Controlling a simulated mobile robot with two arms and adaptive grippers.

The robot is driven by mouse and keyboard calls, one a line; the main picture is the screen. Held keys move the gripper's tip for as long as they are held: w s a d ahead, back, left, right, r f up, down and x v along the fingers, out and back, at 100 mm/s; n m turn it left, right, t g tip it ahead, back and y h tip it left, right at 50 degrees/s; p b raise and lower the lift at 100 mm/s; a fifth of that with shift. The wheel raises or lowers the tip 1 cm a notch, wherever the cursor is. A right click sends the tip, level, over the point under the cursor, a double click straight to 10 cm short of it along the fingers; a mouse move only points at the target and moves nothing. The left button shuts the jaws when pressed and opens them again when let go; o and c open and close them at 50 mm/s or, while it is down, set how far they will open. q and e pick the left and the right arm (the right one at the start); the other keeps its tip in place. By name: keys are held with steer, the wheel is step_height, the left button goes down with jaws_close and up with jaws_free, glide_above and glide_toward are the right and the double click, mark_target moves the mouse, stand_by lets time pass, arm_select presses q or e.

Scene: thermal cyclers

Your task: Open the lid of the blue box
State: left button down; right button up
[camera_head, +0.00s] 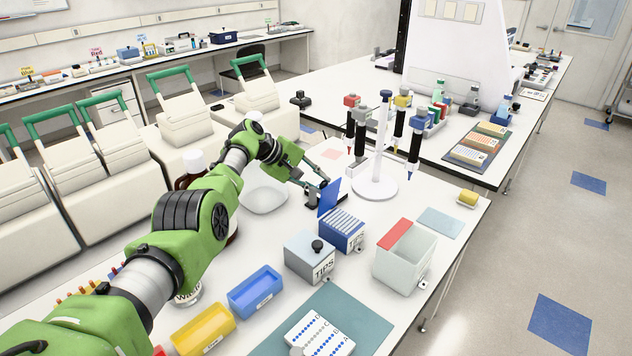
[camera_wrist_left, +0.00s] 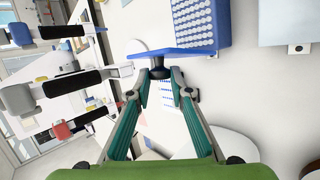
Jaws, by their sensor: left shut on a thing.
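The blue tip box (camera_head: 342,234) stands on the bench, with rows of pale tips showing inside it. Its blue lid (camera_head: 328,197) stands raised and upright at the box's far left edge. My left gripper (camera_head: 322,185) reaches in from behind the lid. In the left wrist view my left gripper (camera_wrist_left: 162,80) is closed around the black knob (camera_wrist_left: 160,72) on the lid (camera_wrist_left: 172,58), which shows nearly edge-on. The open blue box (camera_wrist_left: 199,24) with its tips lies beyond it. My right gripper is in neither view.
A grey tip box (camera_head: 309,260) with a black knob stands just in front. A pipette stand (camera_head: 376,187) with several pipettes is behind right. A clear bin (camera_head: 405,260) with a red edge stands to the right. Blue (camera_head: 256,292) and yellow (camera_head: 202,330) trays lie front left.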

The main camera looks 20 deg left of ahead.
arm_select(q)
steer(key=shift+a, duration=0.1)
steer(key=c, duration=1.9)
jaws_free()
steer(key=v, duration=1.2)
steer(key=shift+w, duration=0.1)
